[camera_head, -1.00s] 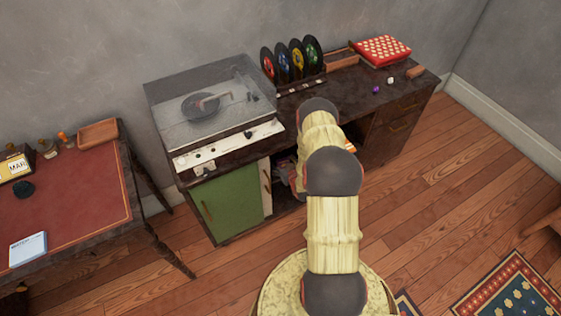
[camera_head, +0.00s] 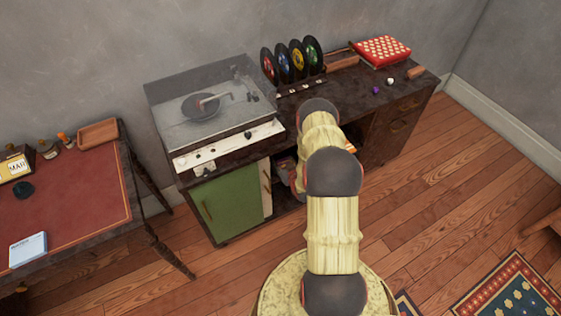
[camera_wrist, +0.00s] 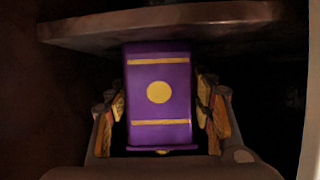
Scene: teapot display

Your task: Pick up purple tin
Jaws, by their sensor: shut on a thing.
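The purple tin (camera_wrist: 159,113) has yellow stripes and a yellow disc on its face. In the wrist view it stands between the two fingers of my gripper (camera_wrist: 162,110), which is shut on it. One finger lies along each side of the tin. In the head view my arm hides both the gripper and the tin.
A brown edge (camera_wrist: 160,22) lies just beyond the tin in the wrist view, with dark space around. The dark cabinet (camera_head: 405,125) has a green door (camera_head: 228,205) and carries a record player (camera_head: 210,105).

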